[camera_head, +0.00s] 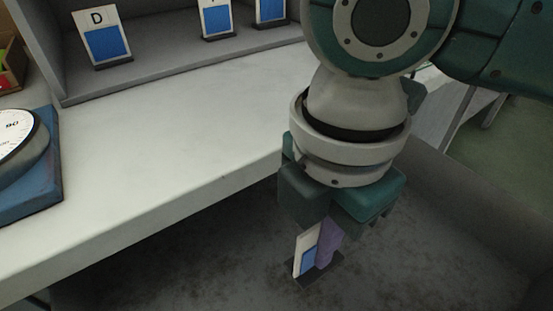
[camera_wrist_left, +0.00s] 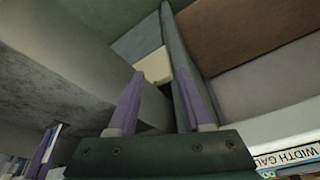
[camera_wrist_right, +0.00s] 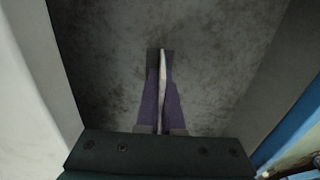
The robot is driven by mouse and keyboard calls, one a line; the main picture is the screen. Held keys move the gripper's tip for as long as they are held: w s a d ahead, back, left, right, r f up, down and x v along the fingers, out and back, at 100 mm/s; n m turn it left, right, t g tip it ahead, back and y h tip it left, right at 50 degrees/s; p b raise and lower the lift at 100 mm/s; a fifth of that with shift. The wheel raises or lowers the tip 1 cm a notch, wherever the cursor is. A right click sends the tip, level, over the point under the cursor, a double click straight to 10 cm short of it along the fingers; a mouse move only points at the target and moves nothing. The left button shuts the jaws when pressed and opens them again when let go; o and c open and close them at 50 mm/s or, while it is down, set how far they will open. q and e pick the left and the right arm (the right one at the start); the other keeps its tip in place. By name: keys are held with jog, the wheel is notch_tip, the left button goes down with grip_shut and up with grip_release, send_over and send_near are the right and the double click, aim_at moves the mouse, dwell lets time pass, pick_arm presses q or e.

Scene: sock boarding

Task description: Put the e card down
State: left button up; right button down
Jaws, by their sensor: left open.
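My right gripper (camera_head: 320,258) is shut on a white card with a blue panel (camera_head: 305,252), held upright over the dark grey mottled surface in front of the white table. The card has a dark foot at its lower end; its letter is hidden from view. In the right wrist view the card (camera_wrist_right: 162,78) shows edge-on between the purple fingers (camera_wrist_right: 161,95). My left gripper (camera_wrist_left: 160,85) is open and shows only in its own wrist view, with nothing clearly held between its fingers.
A D card (camera_head: 105,40) and two other blue-panelled cards (camera_head: 216,20) (camera_head: 270,10) stand in a grey shelf (camera_head: 170,58). A dial on a blue base (camera_head: 45,170) sits at the left. The white table (camera_head: 190,130) is clear in the middle.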

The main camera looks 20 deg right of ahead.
notch_tip(320, 180, down, 4)
jog(key=shift+f+b, duration=0.25)
jog(key=shift+b, duration=0.7)
jog(key=shift+r, duration=0.1)
jog(key=c, duration=1.1)
grip_release()
jog(key=shift+o, duration=0.2)
notch_tip(320, 180, up, 12)
jog(key=p, duration=0.5)
jog(key=s+a+f+m+t+y, duration=0.1)
jog(key=s+a+f+m+y, duration=0.15)
jog(key=a+m, duration=0.3)
jog(key=s+d+f+m+t+h, duration=0.1)
jog(key=s+d+m, duration=0.3)
jog(key=d+m, duration=0.3)
jog(key=s+d+f+m+t+h, duration=0.1)
jog(key=s+d+m, duration=0.2)
jog(key=d+m, duration=0.4)
jog(key=shift+s+f+t, duration=0.25)
jog(key=shift+s+t, duration=0.05)
jog(key=shift+s, duration=0.1)
